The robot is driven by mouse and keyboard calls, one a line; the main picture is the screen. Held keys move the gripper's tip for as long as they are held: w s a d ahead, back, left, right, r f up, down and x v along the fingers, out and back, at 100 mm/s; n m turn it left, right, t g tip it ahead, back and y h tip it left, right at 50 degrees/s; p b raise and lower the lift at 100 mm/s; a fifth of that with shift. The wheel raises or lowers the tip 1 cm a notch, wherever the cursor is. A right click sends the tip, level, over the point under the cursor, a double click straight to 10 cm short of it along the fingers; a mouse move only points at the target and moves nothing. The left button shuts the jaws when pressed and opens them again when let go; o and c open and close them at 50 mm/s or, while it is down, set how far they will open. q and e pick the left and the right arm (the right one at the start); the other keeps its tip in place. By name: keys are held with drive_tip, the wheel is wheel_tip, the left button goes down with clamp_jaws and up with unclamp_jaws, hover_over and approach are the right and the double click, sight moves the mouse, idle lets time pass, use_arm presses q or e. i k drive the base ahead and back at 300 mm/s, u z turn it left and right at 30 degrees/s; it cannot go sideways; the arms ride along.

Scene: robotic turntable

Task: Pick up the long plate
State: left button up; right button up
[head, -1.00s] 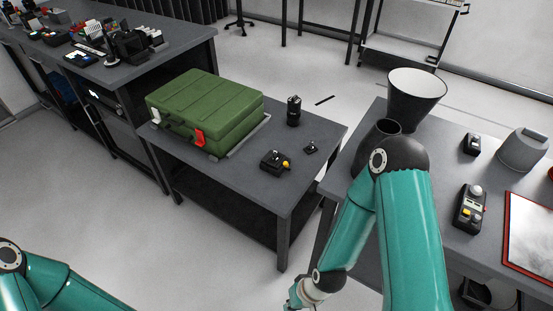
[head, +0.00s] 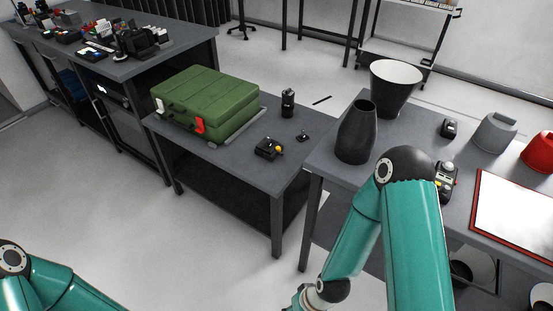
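I cannot make out a thing that is clearly the long plate. A thin dark strip (head: 322,100) shows beyond the low table, seemingly on the floor; I cannot tell what it is. A flat panel with a white face and red rim (head: 515,212) lies on the right table, cut by the picture's edge. My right arm reaches down in front of the right table, and its gripper is below the picture's edge. Only the elbow part of my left arm shows at bottom left, and its gripper is out of view.
A green case (head: 207,103) lies on the low table (head: 225,158). The right table (head: 318,160) holds a dark vase (head: 357,132), a flared dark vessel (head: 396,88) and small devices. A cluttered bench (head: 170,55) stands at back left. The floor at front left is clear.

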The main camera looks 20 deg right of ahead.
sight(270, 144)
drive_tip(key=z, duration=0.25)
drive_tip(key=i, duration=1)
drive_tip(key=u, duration=0.55)
